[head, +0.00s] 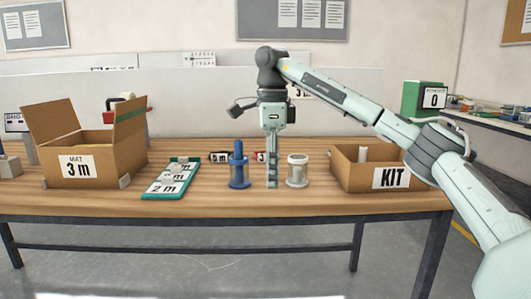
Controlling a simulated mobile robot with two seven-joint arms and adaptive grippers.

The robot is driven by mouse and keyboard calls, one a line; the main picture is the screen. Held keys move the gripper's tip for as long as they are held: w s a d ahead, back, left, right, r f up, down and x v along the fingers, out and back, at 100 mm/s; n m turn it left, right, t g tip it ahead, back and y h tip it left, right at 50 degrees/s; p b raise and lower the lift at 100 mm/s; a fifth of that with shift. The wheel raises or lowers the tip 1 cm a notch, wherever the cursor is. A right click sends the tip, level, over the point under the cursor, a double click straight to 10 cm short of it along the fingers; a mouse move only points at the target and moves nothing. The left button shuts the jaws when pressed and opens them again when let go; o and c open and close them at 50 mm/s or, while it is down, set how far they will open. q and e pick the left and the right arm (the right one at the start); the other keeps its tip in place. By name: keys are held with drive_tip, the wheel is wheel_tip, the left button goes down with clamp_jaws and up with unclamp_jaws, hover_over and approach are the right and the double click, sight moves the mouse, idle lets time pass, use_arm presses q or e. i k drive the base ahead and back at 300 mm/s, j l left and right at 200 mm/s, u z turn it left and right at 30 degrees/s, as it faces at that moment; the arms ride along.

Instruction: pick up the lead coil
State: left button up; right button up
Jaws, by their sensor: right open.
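No item in the head view is clearly labelled as the lead coil. A blue spool-like holder (239,168) and a grey-white one (297,171) stand upright on the wooden table. Behind them lie a small black item (219,157) and a small red item (260,157) with white labels; my right gripper partly covers the red one's surroundings. My right gripper (272,183) points straight down between the two holders, seen edge-on. It is open, with nothing visible in it. Whether it touches the table is unclear. My left gripper is not in view.
An open cardboard box marked MAT 3 m (110,158) stands left, beside a green tray of labelled pieces (157,194). A box marked KIT (350,178) stands right, with a green counter box reading 0 (411,98) behind. The table front (270,205) is clear.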

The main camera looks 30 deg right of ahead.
sight(260, 155)
drive_tip(key=i+l, duration=1)
drive_tip(key=i, duration=0.05)
